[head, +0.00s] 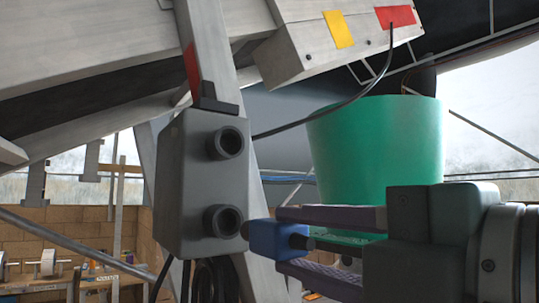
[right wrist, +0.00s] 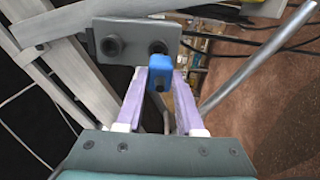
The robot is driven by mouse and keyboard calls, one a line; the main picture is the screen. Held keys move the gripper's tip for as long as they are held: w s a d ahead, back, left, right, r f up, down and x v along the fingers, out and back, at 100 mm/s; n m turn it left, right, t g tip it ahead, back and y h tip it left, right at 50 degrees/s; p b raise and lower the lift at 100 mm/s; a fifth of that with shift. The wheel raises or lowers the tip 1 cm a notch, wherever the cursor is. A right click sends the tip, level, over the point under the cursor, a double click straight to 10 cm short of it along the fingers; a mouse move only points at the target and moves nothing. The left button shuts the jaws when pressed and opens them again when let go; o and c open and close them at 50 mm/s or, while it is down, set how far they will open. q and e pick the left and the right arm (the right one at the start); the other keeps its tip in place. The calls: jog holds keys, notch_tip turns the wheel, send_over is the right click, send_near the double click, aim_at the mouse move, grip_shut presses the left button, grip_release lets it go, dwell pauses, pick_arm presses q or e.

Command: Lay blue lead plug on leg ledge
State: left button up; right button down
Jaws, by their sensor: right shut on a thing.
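The blue lead plug (head: 272,238) is held between the purple fingers of my right gripper (head: 284,240), its front end close to the lower socket (head: 224,222) of a grey box (head: 184,185). Whether it touches the socket I cannot tell. In the right wrist view the blue plug (right wrist: 160,66) sits between the fingertips, just in front of one of the two sockets on the grey box (right wrist: 130,32). The box is on a pale leg (head: 208,45), with a small dark bracket (head: 214,103) above it. I cannot tell which part is the leg ledge. My left gripper is not in view.
A green tub (head: 375,145) stands behind my right gripper. A black cable (head: 350,98) hangs from a red patch (head: 395,16) on the pale beam towards the leg. Dark cables (head: 210,278) hang below the box. A workbench (head: 85,270) stands at the lower left.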

notch_tip(320, 180, down, 12)
jog(key=b, duration=0.9)
jog(key=shift+d+r, duration=0.1)
jog(key=w+d+p, duration=0.1)
jog(key=w+d, duration=1)
jog(key=d, duration=0.4)
jog(key=shift+w+d+p, duration=0.3)
jog(key=shift+d+p, duration=0.05)
jog(key=shift+d, duration=0.05)
dwell(0.7)
dwell(0.4)
